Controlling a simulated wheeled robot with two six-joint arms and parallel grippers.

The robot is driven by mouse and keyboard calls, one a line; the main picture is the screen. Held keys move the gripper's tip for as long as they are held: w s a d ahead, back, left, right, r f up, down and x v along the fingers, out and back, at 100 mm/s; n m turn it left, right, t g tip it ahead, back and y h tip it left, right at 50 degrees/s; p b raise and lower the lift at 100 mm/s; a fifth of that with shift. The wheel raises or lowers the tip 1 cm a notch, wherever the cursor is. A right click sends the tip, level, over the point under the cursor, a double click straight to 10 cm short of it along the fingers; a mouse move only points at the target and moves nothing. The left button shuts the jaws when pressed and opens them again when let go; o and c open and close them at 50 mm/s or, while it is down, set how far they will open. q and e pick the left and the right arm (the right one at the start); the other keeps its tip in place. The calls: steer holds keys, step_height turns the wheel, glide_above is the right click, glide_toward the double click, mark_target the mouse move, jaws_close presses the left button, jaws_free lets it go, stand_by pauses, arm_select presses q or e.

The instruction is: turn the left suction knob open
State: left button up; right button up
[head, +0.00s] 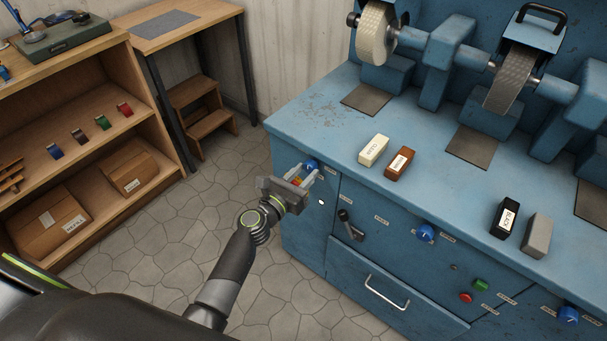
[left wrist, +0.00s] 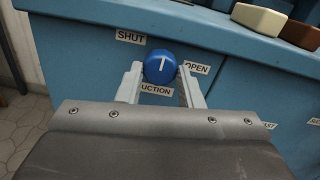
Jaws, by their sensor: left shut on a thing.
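The left suction knob (head: 312,164) is a round blue knob on the front of the blue machine cabinet, near its left corner. It also shows in the left wrist view (left wrist: 160,66), with a white pointer line standing about upright between the labels SHUT (left wrist: 131,37) and OPEN (left wrist: 197,68). A partly covered label below it reads UCTION. My left gripper (head: 308,173) is shut on the knob, one pale finger on each side of it. My right gripper is not in view.
Two other blue knobs (head: 425,233) (head: 569,315), a black lever (head: 350,225), red (head: 466,297) and green (head: 481,285) buttons and a drawer handle (head: 386,293) are on the cabinet front. Cream (head: 373,150) and brown (head: 401,163) blocks lie on top. The floor left of the cabinet is clear.

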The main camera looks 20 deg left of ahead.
arm_select(q)
steer(key=m+b, duration=0.1)
steer(key=m, duration=0.1)
steer(key=shift+f+m, duration=0.15)
steer(key=shift+m, duration=0.15)
steer(key=m+b, duration=0.2)
steer(key=m, duration=0.1)
steer(key=shift+m, duration=0.3)
steer(key=m+b, duration=0.2)
steer(key=m, duration=0.1)
steer(key=shift+m, duration=0.4)
steer(key=m+b, duration=0.2)
steer(key=shift+a+m, duration=0.1)
steer(key=shift+m, duration=0.3)
steer(key=m+b, duration=0.1)
steer(key=m, duration=0.2)
steer(key=shift+h, duration=0.3)
steer(key=shift+m+b, duration=0.65)
steer(key=shift+m, duration=0.35)
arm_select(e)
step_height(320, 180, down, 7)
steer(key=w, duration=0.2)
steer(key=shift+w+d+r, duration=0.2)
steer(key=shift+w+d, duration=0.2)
arm_select(q)
steer(key=shift+m, duration=0.3)
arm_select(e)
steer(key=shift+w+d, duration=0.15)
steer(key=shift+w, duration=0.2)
